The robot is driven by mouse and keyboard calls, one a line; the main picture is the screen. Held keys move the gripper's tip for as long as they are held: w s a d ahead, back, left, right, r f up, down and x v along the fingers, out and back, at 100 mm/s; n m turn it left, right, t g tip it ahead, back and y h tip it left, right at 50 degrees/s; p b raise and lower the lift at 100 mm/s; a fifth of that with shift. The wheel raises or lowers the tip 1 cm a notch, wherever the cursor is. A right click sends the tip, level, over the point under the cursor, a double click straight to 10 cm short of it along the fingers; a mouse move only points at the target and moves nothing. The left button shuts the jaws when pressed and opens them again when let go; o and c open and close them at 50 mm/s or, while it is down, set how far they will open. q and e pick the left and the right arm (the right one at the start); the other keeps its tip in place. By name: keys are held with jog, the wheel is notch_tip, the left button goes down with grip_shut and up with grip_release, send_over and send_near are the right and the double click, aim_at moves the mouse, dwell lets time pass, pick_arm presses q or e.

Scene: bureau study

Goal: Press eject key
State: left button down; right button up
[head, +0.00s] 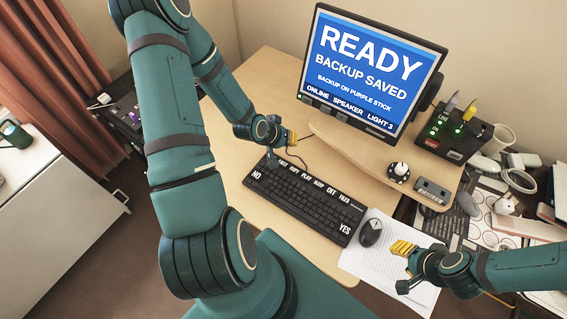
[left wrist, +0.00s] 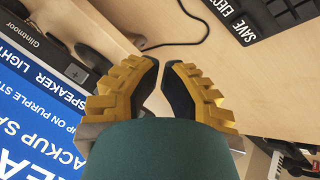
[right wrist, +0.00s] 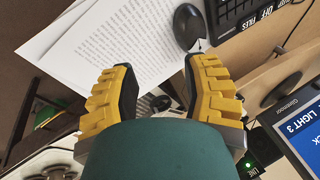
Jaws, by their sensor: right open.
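The black keyboard (head: 305,198) lies on the desk, with white labels along its back row and large NO and YES keys at its front. My right gripper (head: 403,247) is open and empty over the papers by the mouse.
The monitor (head: 372,66) reads READY, BACKUP SAVED. A cable (head: 298,158) runs behind the keyboard. The mouse (head: 370,232) sits on paper to its right. A black box with green lights (head: 452,130) and a dial (head: 399,172) stand right. The desk left of the keyboard is clear.

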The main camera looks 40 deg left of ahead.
aim_at(287, 162)
pick_arm(q)
jog(key=shift+f, duration=0.1)
notch_tip(287, 162, down, 8)
jog(key=b, duration=0.6)
jog(key=shift+f+b, duration=0.35)
jog(key=shift+f, duration=0.1)
dwell(1.1)
jog(key=shift+f+b, duration=0.3)
jog(key=shift+b, duration=0.1)
